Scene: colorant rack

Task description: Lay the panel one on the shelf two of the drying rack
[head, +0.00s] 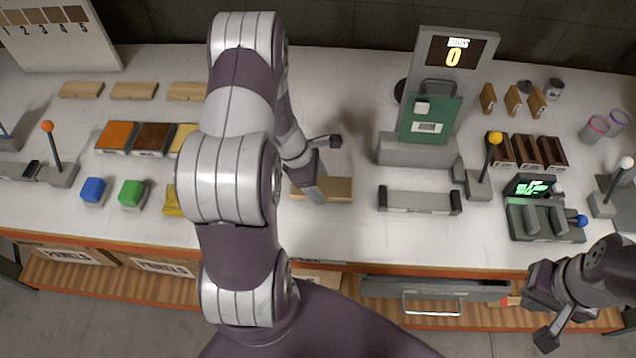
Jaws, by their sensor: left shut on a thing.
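My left gripper (321,168) is over the middle of the table, shut on a pale wooden panel (341,189). One finger crosses the panel and hides part of it. I cannot tell whether the panel touches the table. Several similar wooden panels (134,91) lie in a row at the back left; my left arm partly covers that side. I cannot tell which panel is panel one. I cannot make out a drying rack or its shelf two. My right gripper (545,307) is at the lower right, in front of the table edge, open and empty.
A stand (418,150) with a green clipboard and a counter reading 0 is right of centre. A grey tray (420,200) stands before it. Orange and brown paint trays (115,137), blue and green buttons (131,193), levers and a green-screen device (545,222) take up the sides.

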